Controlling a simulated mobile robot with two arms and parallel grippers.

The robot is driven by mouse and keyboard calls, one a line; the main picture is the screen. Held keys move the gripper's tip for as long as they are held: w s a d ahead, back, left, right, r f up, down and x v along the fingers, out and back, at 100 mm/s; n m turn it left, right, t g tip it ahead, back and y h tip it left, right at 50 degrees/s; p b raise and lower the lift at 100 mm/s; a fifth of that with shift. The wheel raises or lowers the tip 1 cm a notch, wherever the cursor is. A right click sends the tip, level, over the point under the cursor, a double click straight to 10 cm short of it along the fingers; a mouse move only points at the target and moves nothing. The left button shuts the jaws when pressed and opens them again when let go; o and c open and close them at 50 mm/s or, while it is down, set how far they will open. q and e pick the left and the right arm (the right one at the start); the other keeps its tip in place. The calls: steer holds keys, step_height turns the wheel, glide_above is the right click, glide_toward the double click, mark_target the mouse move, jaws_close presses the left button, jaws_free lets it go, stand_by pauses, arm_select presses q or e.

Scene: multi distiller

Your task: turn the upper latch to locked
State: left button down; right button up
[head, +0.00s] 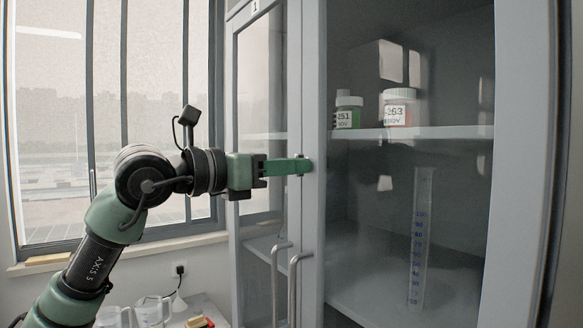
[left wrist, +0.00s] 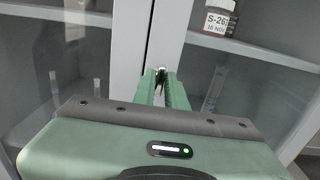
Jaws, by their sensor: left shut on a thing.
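My left gripper (head: 303,165) reaches in from the left to the meeting edges of the two cabinet doors. It also shows in the left wrist view (left wrist: 163,78), where its green fingers close around a small metal piece, the upper latch (left wrist: 161,70). Only a little of the latch shows between the fingertips. In the head view the fingers hide it, and I cannot tell its angle. My right gripper is in neither view.
The cabinet's right door frame (head: 313,60) stands beside the left glass door (head: 262,100). Two bar handles (head: 276,285) (head: 295,285) are below my gripper. Inside are labelled bottles (head: 397,108) on a shelf and a tall graduated cylinder (head: 420,240). Jugs (head: 150,312) stand at lower left.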

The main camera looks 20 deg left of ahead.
arm_select(q)
steer(key=c, duration=1.4)
jaws_free()
steer(key=shift+c, duration=0.2)
steer(key=shift+a, duration=0.1)
steer(key=b+v, duration=0.2)
steer(key=v, duration=0.5)
steer(key=shift+s+a, duration=0.15)
steer(key=shift+s, duration=0.15)
steer(key=shift+f, duration=0.1)
